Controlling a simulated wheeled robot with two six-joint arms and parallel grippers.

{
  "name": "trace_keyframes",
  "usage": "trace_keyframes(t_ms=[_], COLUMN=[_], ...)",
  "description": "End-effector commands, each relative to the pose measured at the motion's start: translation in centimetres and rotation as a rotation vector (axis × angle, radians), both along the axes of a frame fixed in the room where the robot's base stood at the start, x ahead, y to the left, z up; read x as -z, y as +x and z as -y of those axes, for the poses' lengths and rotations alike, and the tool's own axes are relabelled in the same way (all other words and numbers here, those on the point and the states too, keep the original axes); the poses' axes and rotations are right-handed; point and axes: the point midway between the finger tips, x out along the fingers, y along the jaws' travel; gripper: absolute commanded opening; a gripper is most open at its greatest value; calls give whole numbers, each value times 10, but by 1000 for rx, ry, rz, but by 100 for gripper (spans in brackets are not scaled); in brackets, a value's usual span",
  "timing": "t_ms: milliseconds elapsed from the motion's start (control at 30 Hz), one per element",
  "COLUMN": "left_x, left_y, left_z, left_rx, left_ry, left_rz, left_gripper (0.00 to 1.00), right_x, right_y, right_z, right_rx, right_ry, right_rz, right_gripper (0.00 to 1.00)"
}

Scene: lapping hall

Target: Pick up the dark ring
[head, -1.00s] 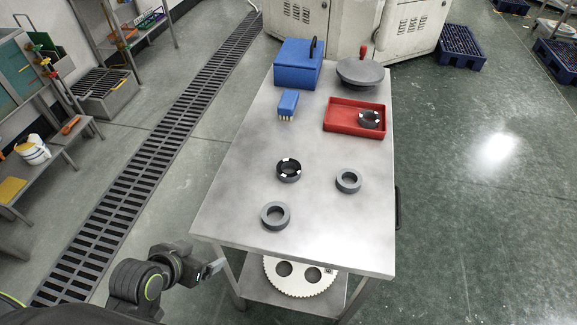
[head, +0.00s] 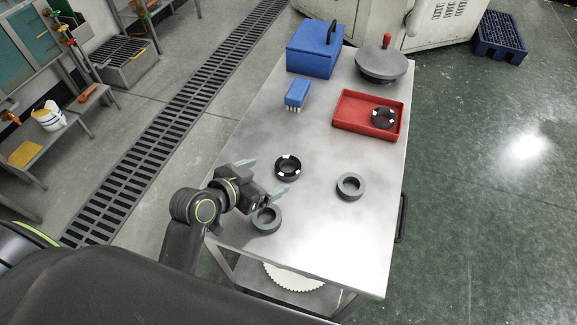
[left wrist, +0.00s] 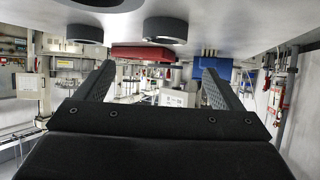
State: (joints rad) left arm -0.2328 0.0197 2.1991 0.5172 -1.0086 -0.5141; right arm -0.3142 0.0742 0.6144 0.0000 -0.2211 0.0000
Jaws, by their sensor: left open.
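The dark ring (head: 288,179), black with white patches on its rim, lies flat on the steel table. A similar black, white-patched ring (head: 383,127) lies in the red tray. Two plain grey rings lie on the table, one nearer me (head: 266,230) and one to the right (head: 350,196). My left gripper (head: 267,177) is open and empty, just left of the dark ring, its fingers pointing toward it. In the left wrist view its two fingers (left wrist: 155,78) are spread with nothing between them. Ring shapes hang at the top there; I cannot tell which they are. My right gripper is not in view.
The steel table (head: 310,230) has free room in its middle and right. Toward the back are a red tray (head: 350,128), a blue brush (head: 297,93), a blue box (head: 313,52) and a round grey lidded plate (head: 380,66). A toothed white disc (head: 293,279) lies on the lower shelf.

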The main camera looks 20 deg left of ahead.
Motion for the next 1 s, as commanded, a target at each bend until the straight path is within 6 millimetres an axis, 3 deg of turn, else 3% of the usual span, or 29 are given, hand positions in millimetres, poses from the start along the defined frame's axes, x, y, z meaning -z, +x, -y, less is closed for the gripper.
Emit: trace_keyframes(t_ms=[100,333,1000], left_x=[10,20,51], left_y=[17,33,75], left_z=[8,14,27], left_rx=[0,-1,-1], left_ry=[0,1,1], left_rz=[-1,-1,-1], left_gripper=[89,89,89], right_x=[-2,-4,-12], right_y=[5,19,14], right_z=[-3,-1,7], right_rx=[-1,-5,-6], right_ry=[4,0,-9], right_rz=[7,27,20], right_gripper=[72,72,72])
